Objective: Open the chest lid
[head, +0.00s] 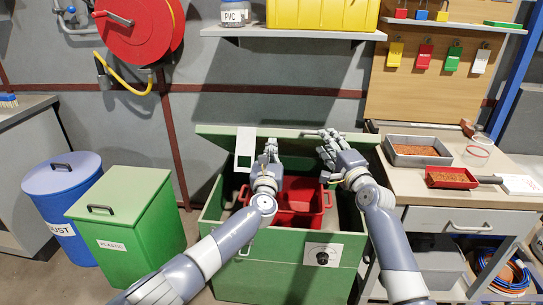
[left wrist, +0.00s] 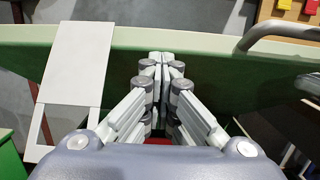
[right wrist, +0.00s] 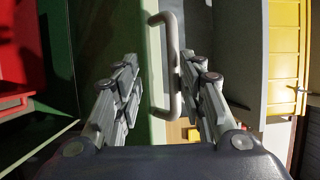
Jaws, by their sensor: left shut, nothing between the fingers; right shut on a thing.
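The green chest (head: 230,272) stands in front of me with its lid (head: 215,132) raised at the back, so the inside shows. The lid also shows as a green band in the left wrist view (left wrist: 215,62). My right gripper (head: 325,143) is at the lid's edge. In the right wrist view its fingers (right wrist: 158,72) are on either side of the grey lid handle (right wrist: 160,30), shut on it. My left gripper (head: 271,147) is shut and empty; its fingertips (left wrist: 161,58) are together close against the lid. I cannot tell whether they touch it.
A red crate (head: 300,217) sits inside the chest. A green plastic bin (head: 125,250) and a blue dust bin (head: 62,190) stand to the left. A workbench (head: 460,197) with a metal tray (head: 418,160) and red scoop (head: 450,186) is close on the right. A shelf (head: 225,31) is above.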

